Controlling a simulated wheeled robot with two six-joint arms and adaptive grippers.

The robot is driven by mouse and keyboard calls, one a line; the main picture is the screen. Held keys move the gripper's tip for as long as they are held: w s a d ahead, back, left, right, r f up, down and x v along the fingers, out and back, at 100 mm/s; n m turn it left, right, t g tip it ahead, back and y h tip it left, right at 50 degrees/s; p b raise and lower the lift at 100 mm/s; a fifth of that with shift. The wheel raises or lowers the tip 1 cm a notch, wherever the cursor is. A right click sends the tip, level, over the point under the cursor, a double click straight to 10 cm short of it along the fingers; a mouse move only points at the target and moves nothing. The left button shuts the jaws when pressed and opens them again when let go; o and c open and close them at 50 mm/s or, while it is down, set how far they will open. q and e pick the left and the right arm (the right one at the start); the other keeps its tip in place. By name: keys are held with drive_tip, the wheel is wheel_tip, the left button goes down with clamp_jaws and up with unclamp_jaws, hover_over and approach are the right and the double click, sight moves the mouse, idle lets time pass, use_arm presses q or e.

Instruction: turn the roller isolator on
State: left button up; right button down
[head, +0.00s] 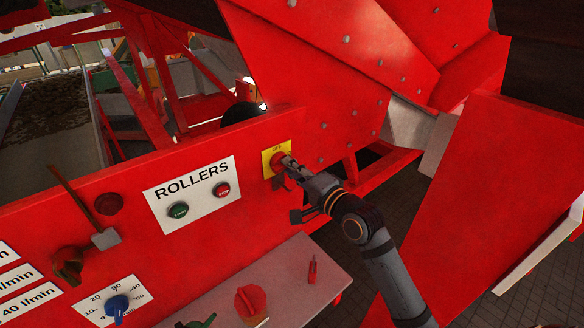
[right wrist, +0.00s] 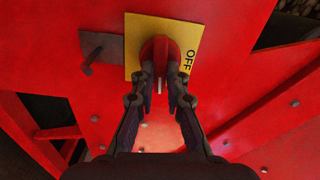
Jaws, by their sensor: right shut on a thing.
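The roller isolator is a red rotary knob (right wrist: 159,50) on a yellow plate (right wrist: 133,45) on the red machine panel. The plate reads OFF in the right wrist view. In the head view the yellow plate (head: 268,161) is right of the ROLLERS label, with the red knob (head: 278,160) partly hidden by my gripper. My right gripper (right wrist: 160,78) is shut on the knob, one finger on each side. It shows in the head view too (head: 290,166). The knob's exact angle is hard to tell behind the fingers. My left gripper is not in view.
The ROLLERS plate (head: 192,171) carries a green button (head: 178,210) and a red button (head: 221,189). A blue dial (head: 117,305) is lower left. A grey shelf (head: 290,262) below holds a red knob-like object (head: 250,301) and a small red tool (head: 312,270). A dark bracket (right wrist: 101,52) sits beside the yellow plate.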

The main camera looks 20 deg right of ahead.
drive_tip(key=shift+m, duration=0.6)
drive_tip(key=c, duration=1.4)
unclamp_jaws()
drive_tip(key=shift+o, duration=0.2)
